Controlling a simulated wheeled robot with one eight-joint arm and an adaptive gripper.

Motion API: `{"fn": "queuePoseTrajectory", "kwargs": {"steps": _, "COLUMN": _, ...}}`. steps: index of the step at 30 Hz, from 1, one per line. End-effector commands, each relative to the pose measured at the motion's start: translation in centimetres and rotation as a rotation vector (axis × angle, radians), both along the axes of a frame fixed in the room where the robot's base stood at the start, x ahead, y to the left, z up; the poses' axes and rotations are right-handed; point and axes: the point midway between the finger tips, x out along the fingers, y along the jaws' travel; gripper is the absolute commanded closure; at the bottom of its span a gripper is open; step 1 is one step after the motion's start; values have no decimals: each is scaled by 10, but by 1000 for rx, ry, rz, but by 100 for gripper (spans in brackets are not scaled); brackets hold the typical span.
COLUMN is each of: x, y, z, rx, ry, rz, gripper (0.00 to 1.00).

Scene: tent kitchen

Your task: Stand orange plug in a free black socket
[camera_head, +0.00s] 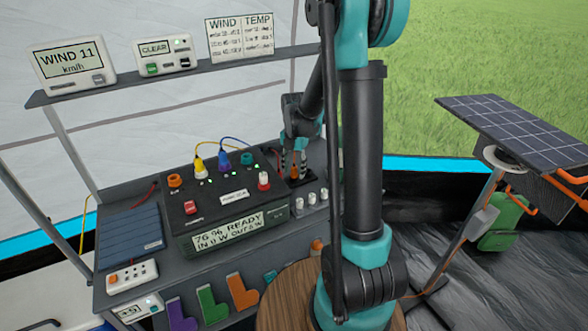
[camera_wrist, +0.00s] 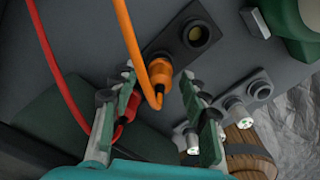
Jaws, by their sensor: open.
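The orange plug (camera_wrist: 159,78) with its orange cable stands in one socket of a black socket plate (camera_wrist: 176,48) in the wrist view. A second round socket (camera_wrist: 196,34) on that plate is empty. My gripper (camera_wrist: 163,88) is open, with one finger on each side of the plug; I see no clear contact. In the head view my gripper (camera_head: 294,165) points down over the right end of the bench, with the orange plug (camera_head: 294,172) between its fingers. The plug's lower end is hidden in the socket.
The power station (camera_head: 215,205) with yellow (camera_head: 199,167) and blue (camera_head: 222,160) plugs stands left of my gripper. A red cable (camera_wrist: 55,70) runs close to the left finger. Several white-tipped connectors (camera_wrist: 236,110) sit to the right. A shelf (camera_head: 180,75) with displays hangs above.

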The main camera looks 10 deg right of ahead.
Motion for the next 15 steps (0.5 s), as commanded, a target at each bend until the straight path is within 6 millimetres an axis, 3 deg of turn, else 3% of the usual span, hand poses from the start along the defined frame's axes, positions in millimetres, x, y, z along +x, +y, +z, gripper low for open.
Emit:
{"fn": "queuePoseTrajectory", "kwargs": {"steps": 7, "x": 0, "y": 0, "z": 17, "rx": 0, "ry": 0, "rz": 0, "gripper": 55}}
{"fn": "queuePoseTrajectory", "kwargs": {"steps": 15, "x": -1, "y": 0, "z": 69, "rx": 0, "ry": 0, "rz": 0, "gripper": 55}}
